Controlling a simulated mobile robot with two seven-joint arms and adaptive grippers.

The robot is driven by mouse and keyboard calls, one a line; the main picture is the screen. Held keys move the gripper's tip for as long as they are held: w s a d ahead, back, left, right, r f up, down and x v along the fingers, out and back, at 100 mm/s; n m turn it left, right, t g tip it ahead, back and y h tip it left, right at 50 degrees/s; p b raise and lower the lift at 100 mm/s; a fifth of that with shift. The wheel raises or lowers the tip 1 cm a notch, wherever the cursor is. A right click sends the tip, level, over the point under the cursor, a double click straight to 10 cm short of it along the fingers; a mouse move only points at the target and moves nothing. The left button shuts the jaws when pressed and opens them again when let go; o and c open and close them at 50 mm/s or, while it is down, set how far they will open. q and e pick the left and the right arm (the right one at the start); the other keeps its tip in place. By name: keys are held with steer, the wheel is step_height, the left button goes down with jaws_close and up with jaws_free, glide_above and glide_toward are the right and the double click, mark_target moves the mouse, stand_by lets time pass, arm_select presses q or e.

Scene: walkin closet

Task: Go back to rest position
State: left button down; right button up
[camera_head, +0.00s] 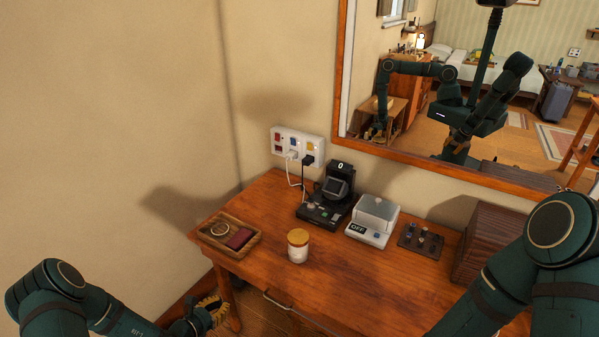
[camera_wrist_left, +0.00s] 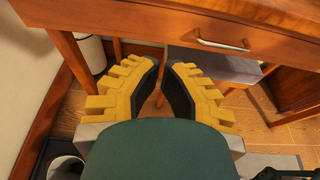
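My left gripper (camera_head: 213,310) hangs low at the bottom of the head view, beside the left front corner of the wooden desk. In the left wrist view its two yellow fingers (camera_wrist_left: 165,72) are apart, with dark pads facing each other and nothing held between them. My left arm (camera_head: 70,300) is bent at the lower left. My right arm (camera_head: 530,265) shows at the lower right, but its gripper is outside the direct head view. The mirror (camera_head: 450,90) reflects my arms, too small to tell the right gripper's state.
The wooden desk (camera_head: 375,300) carries a tray (camera_head: 213,251), a lidded jar (camera_head: 298,246), a black device (camera_head: 325,208), a white device (camera_head: 372,220) and a dark box (camera_head: 488,240). A drawer handle (camera_wrist_left: 222,45) is close ahead of the left fingers. A wall rises at left.

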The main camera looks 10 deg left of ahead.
arm_select(q)
steer(key=s+d+r+m+g+h, duration=0.1)
steer(key=s+d+m+g+h, duration=0.2)
steer(key=s+d+m+g, duration=0.35)
steer(key=s+d+m+g+h, duration=0.2)
steer(key=s+d+m+g, duration=0.15)
steer(key=d, duration=0.65)
steer(key=s+d+r+m+g+y, duration=0.15)
steer(key=s+m+g+y, duration=0.35)
steer(key=s+m, duration=0.6)
steer(key=w+d+r+m+t+y, duration=0.1)
steer(key=w+d+r+m+t, duration=0.2)
steer(key=m, duration=0.5)
steer(key=shift+w+d+r+m+t+y, duration=0.2)
steer(key=shift+d+r+m+t+y, duration=0.1)
steer(key=shift+d+y, duration=0.1)
